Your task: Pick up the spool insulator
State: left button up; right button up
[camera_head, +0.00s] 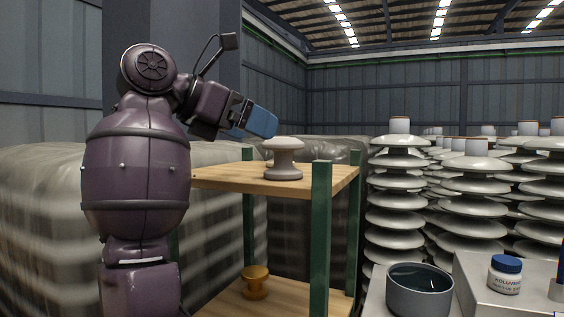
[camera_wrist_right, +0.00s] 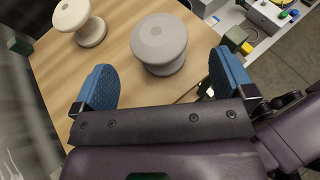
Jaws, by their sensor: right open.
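In the right wrist view a grey spool insulator (camera_wrist_right: 159,42) stands upright on the wooden shelf, ahead of and between the fingers. A cream spool insulator (camera_wrist_right: 78,22) stands beyond the left finger. In the head view a pale spool (camera_head: 283,160) stands on the upper shelf board; I cannot tell there whether another hides behind it. My right gripper (camera_head: 252,125), also in the wrist view (camera_wrist_right: 164,80), is open and empty, its blue fingers spread, above and left of the spool in the head view. My left gripper is out of view.
The wooden shelf (camera_head: 225,176) has green posts (camera_head: 320,240). An orange-brown spool (camera_head: 255,282) stands on the lower board. At right are a dark bowl (camera_head: 419,291) and a blue-capped jar (camera_head: 505,275). Tall insulator stacks (camera_head: 398,205) stand behind; wrapped bundles (camera_head: 40,220) are at left.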

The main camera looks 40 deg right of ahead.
aim_at(285, 144)
jog(key=shift+x, duration=1.45)
jog(key=x, duration=0.1)
jog(key=b+x, duration=0.1)
jog(key=x, duration=0.2)
jog(key=shift+w+d+f, duration=0.2)
jog(key=shift+d+f, duration=0.1)
jog(key=shift+f, duration=0.15)
jog(key=shift+s+d, duration=0.1)
jog(key=shift+d, duration=0.1)
jog(key=shift+s+r, duration=0.1)
jog(key=shift+r, duration=0.05)
jog(key=c, duration=1.1)
